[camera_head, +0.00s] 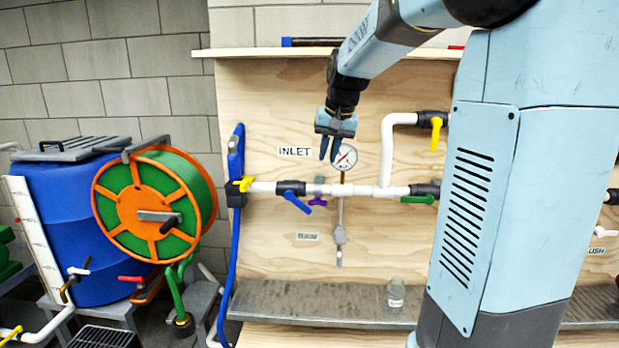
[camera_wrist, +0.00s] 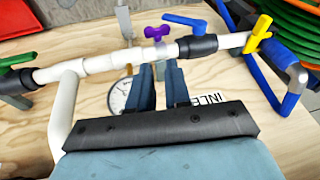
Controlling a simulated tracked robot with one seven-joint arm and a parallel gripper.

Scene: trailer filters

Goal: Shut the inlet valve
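The valve under the INLET label (camera_head: 294,152) has a black body (camera_head: 290,187) and a blue lever (camera_head: 298,202). The lever slants down and right, at an angle to the white pipe. My gripper (camera_head: 329,148) hangs in front of the board, above the pipe and right of the label, apart from the lever. In the wrist view, a narrow gap shows between the fingers of my gripper (camera_wrist: 161,68), with nothing between them.
A round gauge (camera_head: 344,157) sits close beside my fingers. A small purple handle (camera_head: 317,202) is just right of the blue lever. A yellow handle (camera_head: 245,183) is at the pipe's left end, a green lever (camera_head: 418,199) to the right. A small jar (camera_head: 396,292) stands on the metal shelf.

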